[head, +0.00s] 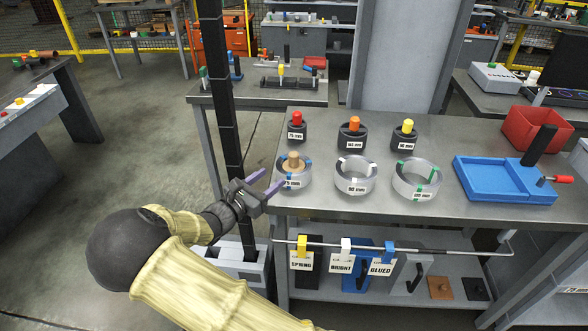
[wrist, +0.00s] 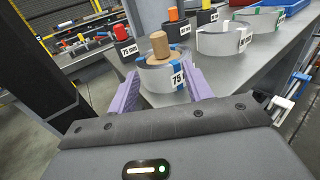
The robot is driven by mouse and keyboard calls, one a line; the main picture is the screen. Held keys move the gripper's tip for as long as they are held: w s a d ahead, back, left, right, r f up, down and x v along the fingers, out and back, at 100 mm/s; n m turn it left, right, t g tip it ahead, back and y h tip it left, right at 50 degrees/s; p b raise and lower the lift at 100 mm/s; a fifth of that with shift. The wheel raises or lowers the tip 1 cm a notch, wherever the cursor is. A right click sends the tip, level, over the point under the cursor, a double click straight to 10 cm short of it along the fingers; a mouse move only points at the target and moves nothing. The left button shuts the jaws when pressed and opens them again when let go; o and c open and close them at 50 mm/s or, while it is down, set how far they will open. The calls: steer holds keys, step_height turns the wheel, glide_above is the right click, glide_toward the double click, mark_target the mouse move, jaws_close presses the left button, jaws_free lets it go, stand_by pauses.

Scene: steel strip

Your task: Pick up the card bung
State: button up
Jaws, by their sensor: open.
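The card bung (head: 293,162) is tan with a round upright knob. It sits in the top of the leftmost steel strip coil (head: 306,178), which has blue bands and a 75 label, near the table's front left corner. The wrist view also shows the bung (wrist: 160,47) in the coil, straight ahead beyond the fingers. My gripper (head: 267,182) is open and empty, with purple fingers, just left of the coil at the table's edge. In the wrist view my gripper (wrist: 161,88) has its fingers on either side of the coil's lower part, apart from the bung.
Two more coils, one with white bands (head: 355,179) and one with green (head: 417,184), stand to the right. Dark holders with red, orange (head: 351,124) and yellow tops stand behind. A blue tray (head: 505,188) and red bin (head: 537,129) are at right. A dark post (head: 222,110) rises at left.

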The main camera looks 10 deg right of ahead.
mark_target(290, 162)
steer(key=x, duration=0.5)
steer(key=shift+w+d, duration=0.25)
steer(key=shift+w+d+r, duration=0.1)
steer(key=shift+w+d, duration=0.15)
steer(key=shift+d, duration=0.2)
steer(key=x, duration=0.4)
steer(key=shift+w+d+p, duration=0.1)
steer(key=shift+p, duration=0.25)
steer(key=shift+r, duration=0.1)
steer(key=c, duration=1)
step_height(290, 162, up, 10)
